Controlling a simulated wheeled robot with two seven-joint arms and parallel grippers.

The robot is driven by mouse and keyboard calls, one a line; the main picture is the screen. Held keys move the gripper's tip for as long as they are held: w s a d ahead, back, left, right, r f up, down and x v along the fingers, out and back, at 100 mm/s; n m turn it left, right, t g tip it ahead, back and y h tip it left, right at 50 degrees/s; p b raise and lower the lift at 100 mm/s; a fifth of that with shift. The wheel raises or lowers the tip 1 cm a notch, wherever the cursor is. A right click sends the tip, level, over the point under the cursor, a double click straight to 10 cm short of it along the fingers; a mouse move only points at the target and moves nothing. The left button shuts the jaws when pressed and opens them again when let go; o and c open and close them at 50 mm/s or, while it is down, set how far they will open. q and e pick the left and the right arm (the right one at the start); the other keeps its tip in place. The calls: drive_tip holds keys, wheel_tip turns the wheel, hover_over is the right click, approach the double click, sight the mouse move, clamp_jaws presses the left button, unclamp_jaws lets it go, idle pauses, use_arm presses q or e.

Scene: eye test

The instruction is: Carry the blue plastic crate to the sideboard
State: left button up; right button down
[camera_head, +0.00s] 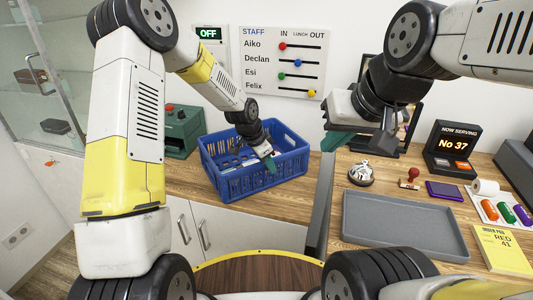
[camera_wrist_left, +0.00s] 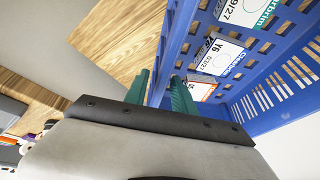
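The blue plastic crate (camera_head: 237,187) is upright on the wooden counter (camera_head: 240,206), with slotted walls and upright cards inside. I cannot tell if its base touches the wood. My left gripper (camera_head: 269,163) is at the crate's near right wall. Labelled cards show behind that wall. My right gripper (camera_head: 368,138) is apart from the crate, open and empty above the counter. I cannot tell which surface is the sideboard.
A green box (camera_head: 182,131) stands close left of the crate. Right lie a bell (camera_head: 361,174), a stamp (camera_head: 409,179), a grey tray (camera_head: 400,222) and a "No 37" display (camera_head: 453,145). A round wooden top (camera_head: 262,278) is in front. A glass cabinet (camera_head: 45,75) stands left.

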use_arm(q)
drive_tip(key=v, duration=1.2)
drive_tip(key=s+a+r+n+t+y, duration=0.2)
drive_tip(key=s+a+r+n, duration=0.4)
drive_tip(key=s+a+r, duration=0.55)
drive_tip(key=s+a+r+n, duration=0.1)
drive_tip(key=s+r+n, duration=0.1)
drive_tip(key=s, duration=0.5)
drive_tip(key=s+a+r+n+t, duration=0.1)
drive_tip(key=s+r+n, duration=0.1)
drive_tip(key=s+n, duration=0.2)
drive_tip(key=s, duration=0.3)
drive_tip(key=shift+s+a+r, duration=0.2)
drive_tip(key=shift+s+r, duration=0.05)
